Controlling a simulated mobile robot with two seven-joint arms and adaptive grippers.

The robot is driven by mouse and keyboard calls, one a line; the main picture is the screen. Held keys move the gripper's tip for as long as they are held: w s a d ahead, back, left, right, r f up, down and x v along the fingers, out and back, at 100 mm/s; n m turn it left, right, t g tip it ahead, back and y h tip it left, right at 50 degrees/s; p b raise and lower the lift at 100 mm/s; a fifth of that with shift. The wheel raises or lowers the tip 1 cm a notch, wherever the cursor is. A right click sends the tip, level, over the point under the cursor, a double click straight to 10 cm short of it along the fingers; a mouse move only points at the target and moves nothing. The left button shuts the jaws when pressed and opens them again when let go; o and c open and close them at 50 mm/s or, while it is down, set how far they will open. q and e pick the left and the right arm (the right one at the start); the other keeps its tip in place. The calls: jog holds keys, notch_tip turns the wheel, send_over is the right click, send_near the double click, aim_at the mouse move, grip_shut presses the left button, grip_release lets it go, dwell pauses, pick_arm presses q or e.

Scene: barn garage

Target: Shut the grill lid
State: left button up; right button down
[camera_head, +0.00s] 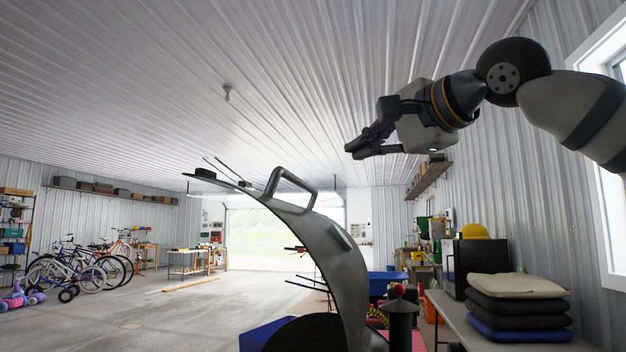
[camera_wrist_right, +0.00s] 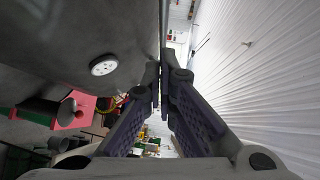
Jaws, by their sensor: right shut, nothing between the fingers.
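The grill lid (camera_head: 325,245) is a curved grey shell that stands raised, with a squared bar handle (camera_head: 291,182) on its upper part. My right gripper (camera_head: 352,150) is shut and empty, up and to the right of the handle in the head view, with a visible gap in the picture. In the right wrist view the shut fingertips (camera_wrist_right: 162,82) lie beside the edge of a dark grey surface, which looks like the lid (camera_wrist_right: 75,45), with a round white gauge (camera_wrist_right: 103,65) on it. I cannot tell whether they touch it. My left gripper is not in view.
A bench (camera_head: 480,330) with stacked cushions (camera_head: 518,290) stands at the right, with a black box and a yellow hard hat (camera_head: 475,231) behind. A blue box (camera_head: 262,335) sits low beside the grill. The floor (camera_head: 150,310) at the left is open, with bicycles (camera_head: 80,265) farther back.

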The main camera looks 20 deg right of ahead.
send_near(292, 177)
jog(key=w+d, duration=0.2)
jog(key=w+a, duration=0.2)
jog(key=shift+w+a+f, duration=0.1)
jog(key=shift+a+f, duration=0.15)
jog(key=shift+a, duration=0.05)
jog(key=shift+w+a+f, duration=0.1)
jog(key=shift+w, duration=0.15)
